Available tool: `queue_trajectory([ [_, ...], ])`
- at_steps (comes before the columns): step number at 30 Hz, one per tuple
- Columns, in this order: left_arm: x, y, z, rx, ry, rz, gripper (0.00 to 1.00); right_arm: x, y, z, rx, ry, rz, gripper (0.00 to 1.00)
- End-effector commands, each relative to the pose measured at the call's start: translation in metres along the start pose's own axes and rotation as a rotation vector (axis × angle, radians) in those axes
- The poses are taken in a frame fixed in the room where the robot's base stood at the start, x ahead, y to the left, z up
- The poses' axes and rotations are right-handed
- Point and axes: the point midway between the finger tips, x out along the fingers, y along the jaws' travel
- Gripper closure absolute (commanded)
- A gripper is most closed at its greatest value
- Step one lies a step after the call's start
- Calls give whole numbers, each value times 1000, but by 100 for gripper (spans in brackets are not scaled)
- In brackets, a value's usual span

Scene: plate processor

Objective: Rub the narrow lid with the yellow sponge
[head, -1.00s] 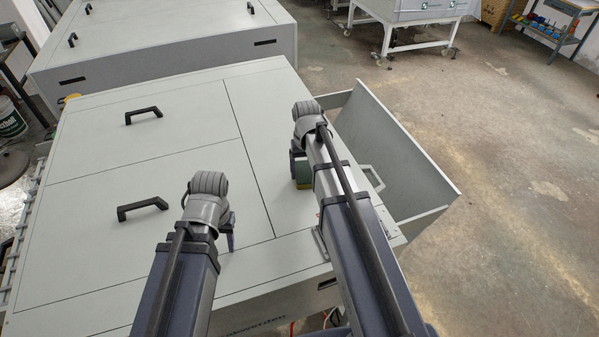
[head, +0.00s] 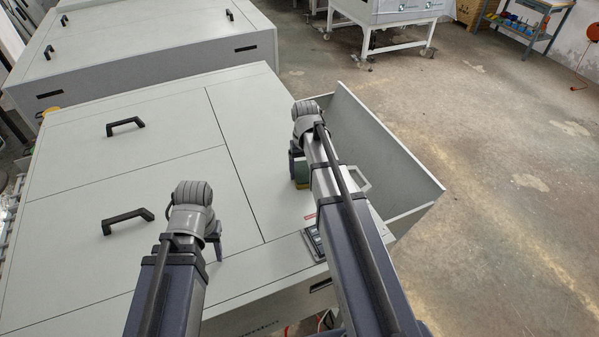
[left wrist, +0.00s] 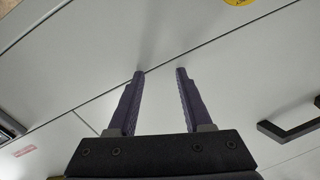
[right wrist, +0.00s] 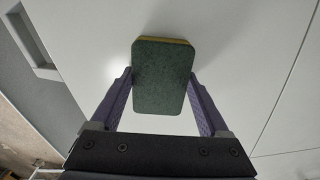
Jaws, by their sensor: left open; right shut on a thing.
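The narrow lid (head: 248,125) is the pale strip on the right of the processor top, right of the long seam. The yellow sponge (head: 302,172) has a green pad side. My right gripper (right wrist: 162,85) is shut on it, and the sponge is over the narrow lid's near half. The right wrist view shows the green face, with a yellow edge at the top. I cannot tell whether it touches the lid. My left gripper (left wrist: 160,72) is open and empty above the pale panels, left of the narrow lid's near end in the head view (head: 216,245).
Two wide lids with black handles (head: 126,126) (head: 128,221) lie left of the seam. An open grey side tray (head: 385,165) juts out on the right, with a pale handle (head: 358,181) beside my right arm. Open floor lies further right.

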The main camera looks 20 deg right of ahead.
Motion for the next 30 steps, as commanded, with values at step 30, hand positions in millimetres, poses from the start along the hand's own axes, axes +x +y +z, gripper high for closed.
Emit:
queue_trajectory([
  [30, -3, 0, 0, 0, 0, 0, 50, -3, 36, -8, 2, 2, 6, 73],
])
